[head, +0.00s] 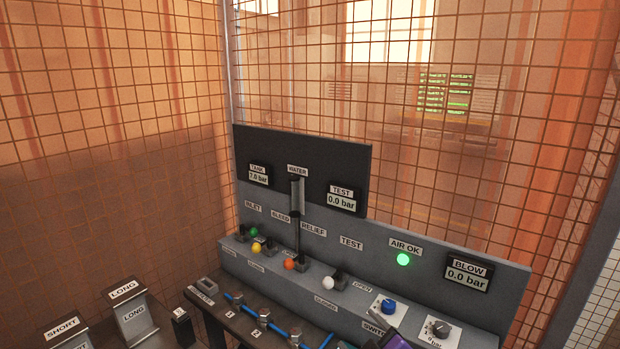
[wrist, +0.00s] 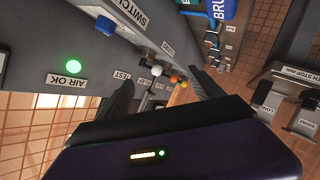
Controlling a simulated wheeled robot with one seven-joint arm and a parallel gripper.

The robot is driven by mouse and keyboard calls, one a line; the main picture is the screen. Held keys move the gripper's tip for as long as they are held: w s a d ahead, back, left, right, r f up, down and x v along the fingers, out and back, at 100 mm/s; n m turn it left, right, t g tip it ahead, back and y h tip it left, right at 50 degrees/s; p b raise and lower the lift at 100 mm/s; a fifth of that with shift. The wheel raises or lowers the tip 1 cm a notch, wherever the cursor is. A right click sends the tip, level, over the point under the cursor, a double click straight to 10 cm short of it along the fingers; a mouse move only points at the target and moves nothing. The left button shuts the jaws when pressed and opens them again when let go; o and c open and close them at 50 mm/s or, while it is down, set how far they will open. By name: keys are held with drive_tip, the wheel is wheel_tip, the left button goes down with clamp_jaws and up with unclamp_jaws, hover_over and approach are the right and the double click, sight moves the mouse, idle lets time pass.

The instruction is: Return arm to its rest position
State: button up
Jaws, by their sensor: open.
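My gripper (wrist: 163,88) shows in the wrist view with its two dark fingers spread apart and nothing seen between them. Its purple body with a lit strip fills the bottom of that view. The white valve knob (wrist: 157,70) appears beyond the gap between the fingers; I cannot tell how far away it is. In the head view only a small purple and grey piece of my arm shows at the bottom edge, in front of the control panel (head: 440,250). The rest of my arm is out of view.
The panel carries green, yellow, orange (head: 289,264) and white (head: 328,282) knobs, a blue switch (head: 388,306) and a grey dial (head: 440,328). The AIR OK lamp (head: 403,259) is green. LONG and SHORT holders (head: 134,318) stand at lower left. Wire mesh (head: 110,120) encloses the back.

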drive_tip(key=s+d+m+h, duration=0.1)
drive_tip(key=s+d+m, duration=0.2)
drive_tip(key=s, duration=1.3)
drive_tip(key=s+d+r+m+h, duration=0.1)
drive_tip(key=s+d+m, duration=0.2)
drive_tip(key=s, duration=1.3)
drive_tip(key=s+d+m+t+h, duration=0.1)
drive_tip(key=s+d+m, duration=0.2)
drive_tip(key=s, duration=1.3)
drive_tip(key=shift+r+m+b, duration=0.2)
drive_tip(key=shift+m+b, duration=0.2)
drive_tip(key=shift+m, duration=0.3)
